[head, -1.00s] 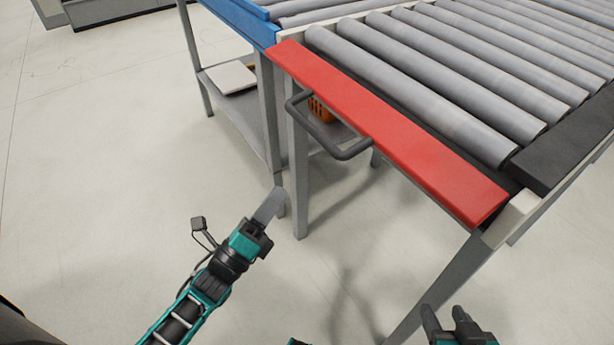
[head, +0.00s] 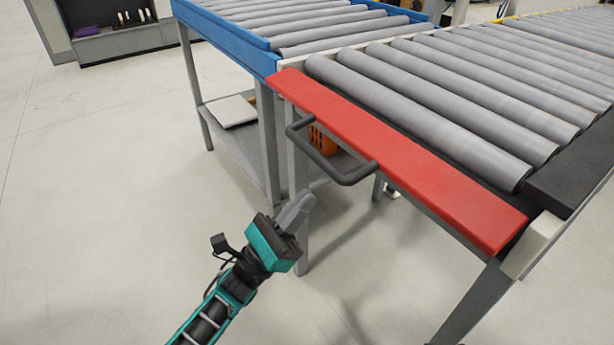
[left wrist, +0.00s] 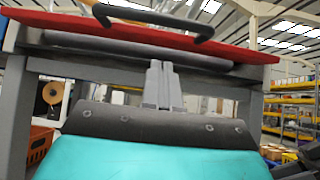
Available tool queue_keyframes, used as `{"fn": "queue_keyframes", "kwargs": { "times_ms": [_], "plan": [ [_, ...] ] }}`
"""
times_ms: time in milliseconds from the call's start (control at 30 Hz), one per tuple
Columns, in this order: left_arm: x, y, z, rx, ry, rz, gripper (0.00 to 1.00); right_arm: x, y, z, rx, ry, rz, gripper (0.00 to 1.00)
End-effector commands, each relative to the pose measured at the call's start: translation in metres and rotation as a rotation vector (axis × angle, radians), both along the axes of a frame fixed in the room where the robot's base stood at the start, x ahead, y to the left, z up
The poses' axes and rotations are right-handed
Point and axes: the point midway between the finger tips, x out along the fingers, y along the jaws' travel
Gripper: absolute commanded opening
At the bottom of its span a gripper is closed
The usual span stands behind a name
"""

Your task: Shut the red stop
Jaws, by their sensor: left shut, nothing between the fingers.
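The red stop (head: 400,165) is a long red bar across the near end of the roller conveyor. A dark grey loop handle (head: 346,178) sticks out from its near side. In the left wrist view the red stop (left wrist: 215,43) crosses the top of the picture, with the handle (left wrist: 133,13) above it. My left gripper (head: 306,200) is shut and empty. It is below and in front of the handle, apart from it in the head view. In the left wrist view its fingers (left wrist: 162,75) point up toward the underside of the stop. My right gripper is not in view.
The grey roller conveyor (head: 470,110) lies behind the stop, with a black plate (head: 570,170) at its right. A blue-edged conveyor (head: 225,45) adjoins at the left, above a grey lower shelf (head: 235,140). An orange crate (head: 322,141) is under the frame. The floor in front is clear.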

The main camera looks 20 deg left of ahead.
Motion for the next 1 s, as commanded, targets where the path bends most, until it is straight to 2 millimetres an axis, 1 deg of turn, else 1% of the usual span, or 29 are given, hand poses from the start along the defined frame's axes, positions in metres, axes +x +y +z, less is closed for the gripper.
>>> {"fn": "queue_keyframes", "kwargs": {
  "times_ms": [33, 100, 200, 333, 500, 767, 867, 1000],
  "plan": [
    [0.006, -0.005, 0.009, -0.001, -0.003, -0.001, 0.00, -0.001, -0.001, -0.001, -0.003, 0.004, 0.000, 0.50],
    [0.011, -0.008, 0.021, 0.002, -0.003, 0.000, 0.00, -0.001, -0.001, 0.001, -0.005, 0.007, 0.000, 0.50],
    [0.010, -0.008, 0.035, 0.001, -0.001, -0.001, 0.00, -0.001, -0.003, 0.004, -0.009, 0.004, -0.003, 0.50],
    [0.010, -0.008, 0.047, 0.001, 0.001, -0.001, 0.00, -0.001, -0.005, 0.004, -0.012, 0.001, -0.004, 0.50],
    [0.010, -0.008, 0.051, 0.000, 0.003, -0.001, 0.00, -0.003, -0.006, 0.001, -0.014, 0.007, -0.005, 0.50],
    [0.010, -0.008, 0.051, 0.000, 0.003, -0.001, 0.00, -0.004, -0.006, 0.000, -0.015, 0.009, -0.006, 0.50],
    [0.011, -0.008, 0.052, 0.002, 0.005, 0.000, 0.00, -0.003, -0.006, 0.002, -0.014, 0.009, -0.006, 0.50],
    [0.015, -0.007, 0.059, 0.018, 0.023, 0.000, 0.00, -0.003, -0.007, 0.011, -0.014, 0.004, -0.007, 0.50]
  ]
}}
